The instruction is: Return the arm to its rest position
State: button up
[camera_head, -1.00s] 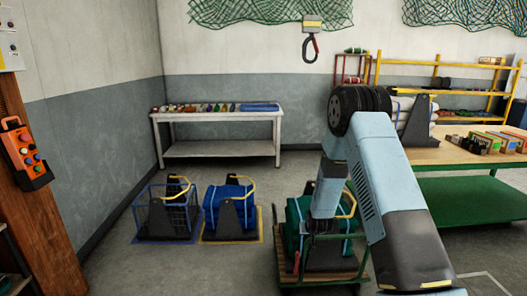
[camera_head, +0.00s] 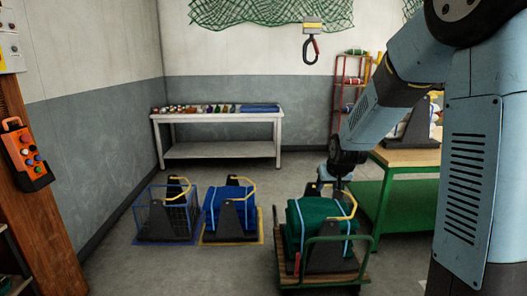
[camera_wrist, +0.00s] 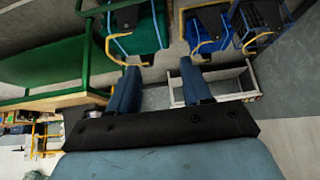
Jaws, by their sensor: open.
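My blue arm reaches in from the right of the head view and bends down at its dark wrist. My gripper (camera_head: 329,184) is above and behind the green bale on the cart, partly hidden by it. In the wrist view my gripper (camera_wrist: 157,75) shows two blue fingers spread apart with nothing between them. The wrist picture is turned, with the floor and bales at the top.
A green bale (camera_head: 301,226) with a yellow handle sits on a green cart (camera_head: 322,283). A blue bale (camera_head: 214,205) and a blue wire crate (camera_head: 155,212) stand left. A white table (camera_head: 226,117) is behind. A green workbench (camera_head: 408,195) is right.

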jog(key=s+d+r, duration=0.1)
jog(key=s+r, duration=1)
jog(key=s, duration=0.4)
jog(key=s+r, duration=0.1)
jog(key=s, duration=0.8)
jog(key=s+d+r+g, duration=0.1)
jog(key=s+r, duration=0.1)
jog(key=s, duration=0.7)
jog(key=shift+s+d+r, duration=0.15)
jog(key=shift+d+r, duration=0.05)
jog(key=shift+d, duration=0.05)
